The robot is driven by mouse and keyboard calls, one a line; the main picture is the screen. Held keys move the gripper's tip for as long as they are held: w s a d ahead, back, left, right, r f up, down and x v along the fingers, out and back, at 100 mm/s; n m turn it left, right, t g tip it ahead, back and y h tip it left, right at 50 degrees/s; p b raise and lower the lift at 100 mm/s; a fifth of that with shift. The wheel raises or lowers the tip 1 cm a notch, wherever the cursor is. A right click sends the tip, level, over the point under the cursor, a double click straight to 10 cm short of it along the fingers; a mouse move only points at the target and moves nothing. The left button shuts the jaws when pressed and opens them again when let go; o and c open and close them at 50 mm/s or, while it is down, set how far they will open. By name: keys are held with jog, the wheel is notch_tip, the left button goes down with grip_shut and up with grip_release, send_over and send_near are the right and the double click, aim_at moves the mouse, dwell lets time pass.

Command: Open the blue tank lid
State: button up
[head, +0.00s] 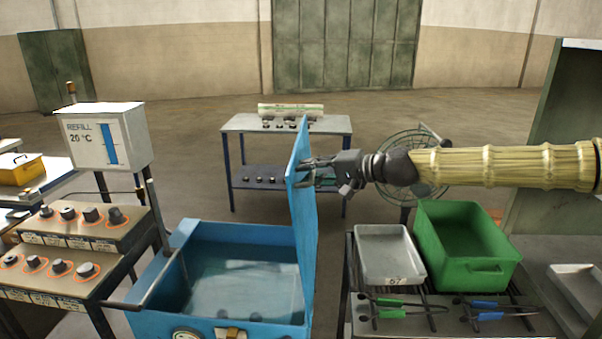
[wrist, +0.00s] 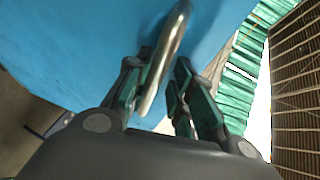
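The blue tank (head: 150,322) stands low in the centre of the head view, with water inside. Its blue lid (head: 304,240) stands upright along the tank's right side, seen nearly edge-on, so the tank's top is uncovered. My gripper (head: 303,172) reaches in from the right to the lid's outer face, near its upper half. In the wrist view a shiny metal handle (wrist: 170,45) on the blue lid (wrist: 80,40) runs between my fingertips (wrist: 164,70).
Right of the lid, a bench holds a grey tray (head: 384,270), a green bin (head: 480,271) and tongs. Control panels with knobs (head: 95,232) and a refill gauge (head: 100,140) stand at left. A table (head: 335,124) and a fan (head: 408,150) stand behind.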

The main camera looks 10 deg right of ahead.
jog(key=v, duration=0.6)
jog(key=shift+d+r, duration=0.25)
jog(key=shift+r, duration=0.05)
jog(key=shift+o, duration=0.6)
jog(key=shift+s+d+r, duration=0.25)
jog(key=shift+s+d, duration=0.05)
jog(key=shift+d, duration=0.05)
jog(key=shift+o, duration=0.2)
jog(key=shift+d, duration=0.1)
jog(key=shift+s, duration=0.1)
jog(key=shift+c, duration=0.2)
jog(key=shift+p+v, duration=0.95)
jog(key=shift+v, duration=0.1)
jog(key=shift+c, duration=0.6)
jog(key=s+d+p, duration=0.5)
jog(key=d+p, duration=0.1)
jog(key=p, duration=0.3)
jog(key=shift+s+r+p, duration=0.2)
jog(key=shift+r+p, duration=0.15)
jog(key=shift+r, duration=0.05)
